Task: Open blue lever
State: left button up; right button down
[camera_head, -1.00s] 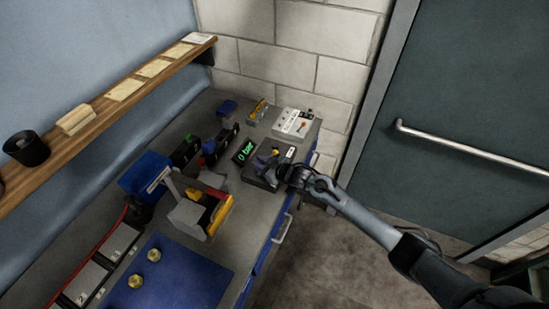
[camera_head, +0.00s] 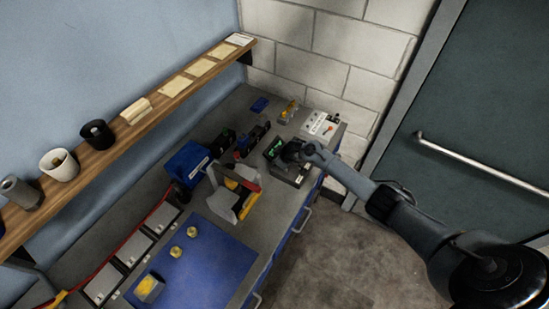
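My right arm comes in from the right, and its dark gripper (camera_head: 292,151) is over a small dark device (camera_head: 287,174) near the bench's right edge. The gripper is too small and dark to tell whether its fingers are open or shut, or whether they touch anything. I cannot make out the blue lever; the gripper hides much of the device's top. My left gripper is not in view.
A white control box (camera_head: 320,125) stands behind the device by the block wall. A grey, yellow and red fixture (camera_head: 235,192) and a blue box (camera_head: 187,163) stand to the left. A blue mat (camera_head: 205,265) lies in front. A wooden shelf (camera_head: 170,88) runs along the left wall.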

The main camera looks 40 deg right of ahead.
jog(key=shift+f, duration=0.15)
jog(key=c, duration=1)
grip_release()
jog(key=shift+r, duration=0.2)
jog(key=shift+s+a+r, duration=0.1)
jog(key=shift+s+r, duration=0.2)
jog(key=shift+r, duration=0.15)
jog(key=p+v, duration=0.1)
jog(key=v, duration=0.8)
jog(key=shift+s+a+r+p, duration=0.1)
jog(key=shift+r+p, duration=0.05)
jog(key=shift+p, duration=0.25)
